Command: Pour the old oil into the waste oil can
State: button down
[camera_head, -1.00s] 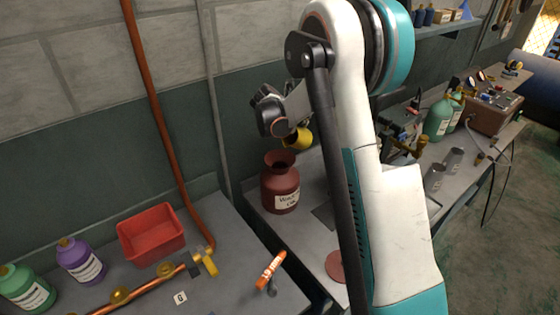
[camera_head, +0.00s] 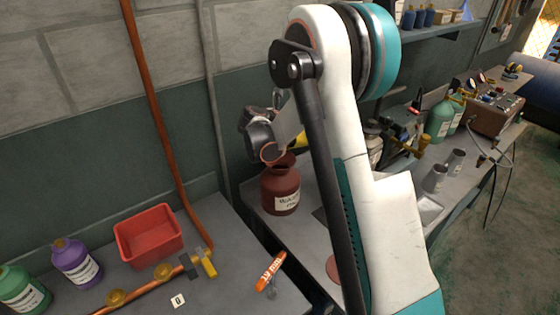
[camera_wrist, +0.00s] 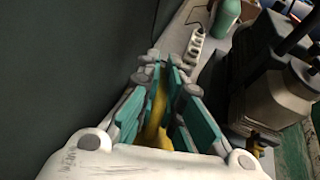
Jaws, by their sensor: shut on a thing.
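The waste oil can (camera_head: 281,192) is a dark red-brown, wide-mouthed jug with a white label, upright on the grey bench near the wall. My gripper (camera_wrist: 160,82) is shut on a yellow container (camera_wrist: 156,118), seen as a narrow yellow strip between its teal fingers. In the head view a bit of the yellow container (camera_head: 299,141) shows just above and right of the can's mouth. My wrist and arm hide most of it, so its tilt and contents cannot be told.
A red bin (camera_head: 148,237), purple bottle (camera_head: 76,263), green bottle (camera_head: 22,290) and copper pipe (camera_head: 140,287) lie left. An orange-labelled tool (camera_head: 271,272) lies in front. The wall is close behind the can.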

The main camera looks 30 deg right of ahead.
jog(key=shift+a, duration=0.15)
jog(key=shift+s+a+r+t+h+b, duration=0.2)
jog(key=shift+s+a+h, duration=0.1)
jog(key=shift+a, duration=0.15)
jog(key=shift+s+a+r+t+h+b, duration=0.15)
jog(key=shift+a+h, duration=0.15)
jog(key=shift+a, duration=0.15)
jog(key=shift+s+a+r+t+h+b, duration=0.2)
jog(key=shift+s+a+h, duration=0.1)
jog(key=shift+a, duration=0.15)
jog(key=shift+s+a+r+h+b, duration=0.1)
jog(key=shift+a+h+b, duration=0.2)
jog(key=shift+b, duration=0.15)
jog(key=shift+s+a+r+t+h+b, duration=0.3)
jog(key=shift+a+h+b, duration=0.2)
jog(key=shift+b, duration=0.45)
jog(key=shift+s+a+r+t+h+b, duration=0.15)
jog(key=shift+s+a+t+h+b, duration=0.15)
jog(key=shift+a+h+b, duration=0.5)
jog(key=shift+s+a+r+t+h+b, duration=0.1)
jog(key=shift+s+a+t+h+b, duration=0.15)
jog(key=shift+b, duration=0.95)
jog(key=shift+a+h+b, duration=0.2)
jog(key=shift+h+b, duration=0.05)
jog(key=shift+b, duration=0.05)
